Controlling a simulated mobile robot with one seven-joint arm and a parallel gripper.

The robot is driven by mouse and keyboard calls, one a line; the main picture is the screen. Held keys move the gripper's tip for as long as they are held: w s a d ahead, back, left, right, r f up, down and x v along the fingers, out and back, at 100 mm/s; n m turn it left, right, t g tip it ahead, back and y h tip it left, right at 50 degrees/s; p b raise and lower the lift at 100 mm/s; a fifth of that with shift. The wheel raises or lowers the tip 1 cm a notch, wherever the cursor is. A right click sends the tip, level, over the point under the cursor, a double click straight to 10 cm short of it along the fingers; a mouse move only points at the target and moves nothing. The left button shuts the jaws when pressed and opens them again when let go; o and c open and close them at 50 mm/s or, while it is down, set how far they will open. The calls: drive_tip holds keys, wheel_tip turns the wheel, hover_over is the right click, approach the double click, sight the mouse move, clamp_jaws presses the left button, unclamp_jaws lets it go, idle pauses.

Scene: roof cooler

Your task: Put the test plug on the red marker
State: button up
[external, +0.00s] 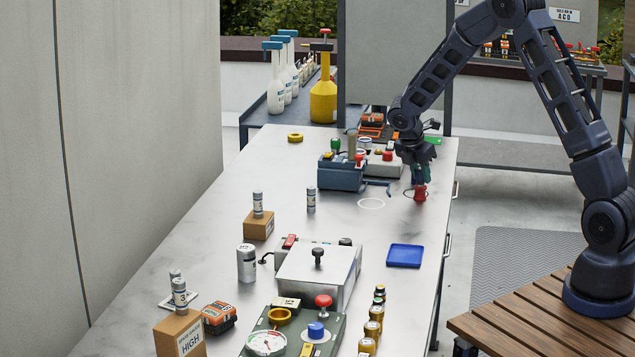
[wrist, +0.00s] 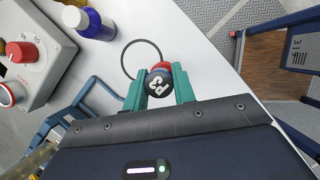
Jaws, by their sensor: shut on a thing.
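My gripper (wrist: 158,88) has its teal fingers shut on a red plug with a dark top marked "P3", which I take to be the test plug (wrist: 159,82). In the external view the plug (external: 420,193) hangs upright below my gripper (external: 419,178), near the table's right edge. A dark ring outline (wrist: 128,69) on the table lies beside and partly behind the plug. Whether the plug touches the table I cannot tell. A white ring outline (external: 371,208) lies to its left. I cannot make out a red marker on the table in either view.
A blue-grey box (external: 341,177) with knobs stands left of my gripper, with other devices behind it. A blue tray (external: 405,256) lies nearer the camera. A silver-lidded box (external: 315,275) and several small jars (external: 373,328) are in front. The table between the tray and rings is clear.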

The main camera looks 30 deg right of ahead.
drive_tip(key=shift+f, duration=0.25)
drive_tip(key=shift+f, duration=0.15)
drive_tip(key=o, duration=1)
